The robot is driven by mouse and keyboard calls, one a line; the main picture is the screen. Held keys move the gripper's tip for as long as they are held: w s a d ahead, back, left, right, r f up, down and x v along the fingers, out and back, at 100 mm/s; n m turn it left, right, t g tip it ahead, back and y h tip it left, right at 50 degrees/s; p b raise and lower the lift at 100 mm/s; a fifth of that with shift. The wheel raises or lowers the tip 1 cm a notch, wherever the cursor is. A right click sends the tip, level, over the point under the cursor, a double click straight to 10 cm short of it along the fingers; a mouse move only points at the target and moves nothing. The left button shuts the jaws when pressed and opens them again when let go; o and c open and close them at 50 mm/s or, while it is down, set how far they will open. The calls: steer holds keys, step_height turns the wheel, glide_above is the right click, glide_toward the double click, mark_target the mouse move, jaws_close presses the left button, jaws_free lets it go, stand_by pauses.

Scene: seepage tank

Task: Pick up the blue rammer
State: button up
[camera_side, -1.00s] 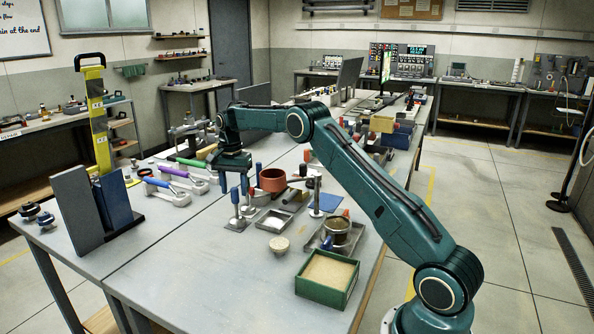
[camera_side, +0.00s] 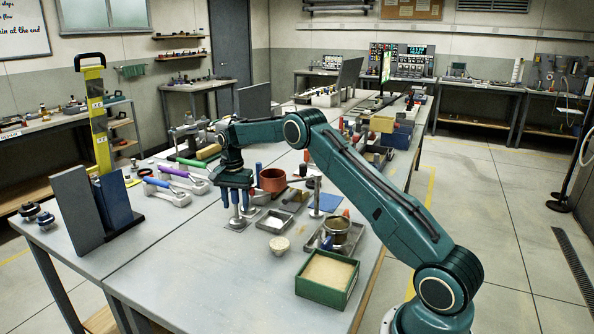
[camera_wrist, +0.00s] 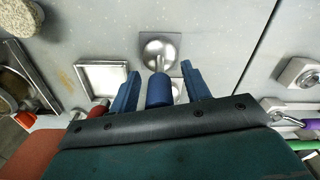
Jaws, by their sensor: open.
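The blue rammer (camera_wrist: 159,90) stands upright, with a blue handle on a silver shaft and round foot. In the side view its handle (camera_side: 235,197) shows between the fingers. My gripper (camera_side: 235,196) is open and points down, with one blue finger on each side of the handle. In the wrist view my gripper (camera_wrist: 160,88) shows a gap between each finger and the handle. The rammer's foot stands on a square metal plate (camera_wrist: 172,40). The lower part of the handle's far side is hidden.
Another blue-handled tool (camera_side: 258,171) stands close behind. A green sand box (camera_side: 327,280) is in front.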

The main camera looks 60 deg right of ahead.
jaws_close()
steer(key=shift+r, duration=0.2)
steer(key=shift+r, duration=4.85)
